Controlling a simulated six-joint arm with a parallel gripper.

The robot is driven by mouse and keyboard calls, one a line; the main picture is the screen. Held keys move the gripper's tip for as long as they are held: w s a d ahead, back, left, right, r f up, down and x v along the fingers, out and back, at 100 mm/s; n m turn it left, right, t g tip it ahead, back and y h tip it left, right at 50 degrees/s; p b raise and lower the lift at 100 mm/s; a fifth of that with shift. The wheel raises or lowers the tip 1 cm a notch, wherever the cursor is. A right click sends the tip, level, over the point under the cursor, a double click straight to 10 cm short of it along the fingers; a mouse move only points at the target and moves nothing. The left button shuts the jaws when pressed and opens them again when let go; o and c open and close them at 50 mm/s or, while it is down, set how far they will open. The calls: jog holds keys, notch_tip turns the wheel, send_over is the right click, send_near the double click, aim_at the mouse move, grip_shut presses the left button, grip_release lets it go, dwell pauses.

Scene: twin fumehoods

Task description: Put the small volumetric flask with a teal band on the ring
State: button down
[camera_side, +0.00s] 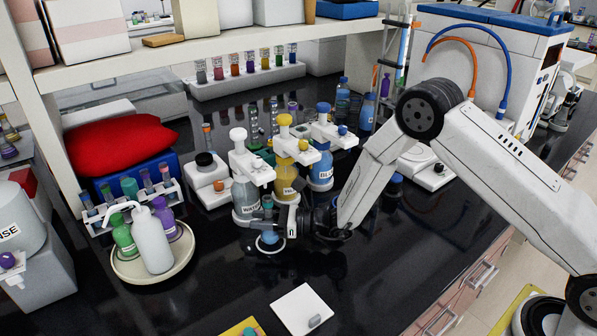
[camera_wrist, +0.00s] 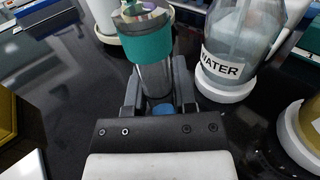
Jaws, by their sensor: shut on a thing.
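The small volumetric flask (camera_wrist: 155,78) stands between my gripper's fingers (camera_wrist: 158,88) in the wrist view. Its wide teal band (camera_wrist: 148,44) sits near the top, and a bit of blue shows low between the fingers. In the side view the flask's blue lower part (camera_side: 270,238) is at the white ring (camera_side: 268,250) on the black bench. My gripper (camera_side: 280,222) is shut on the flask from the right. The flask looks roughly upright. I cannot tell whether its base touches the ring, as my gripper hides part of it.
A WATER bottle (camera_side: 245,195) stands just behind, with yellow (camera_side: 286,180) and blue (camera_side: 320,170) bottles beside it. A round tray (camera_side: 118,268) with bottles is at left. A white square (camera_side: 299,309) lies in front. The bench between is clear.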

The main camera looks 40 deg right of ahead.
jog(key=shift+f, duration=0.1)
jog(key=shift+c, duration=2.1)
grip_release()
jog(key=v, duration=1.2)
jog(key=shift+s+a, duration=0.1)
jog(key=shift+a, duration=0.05)
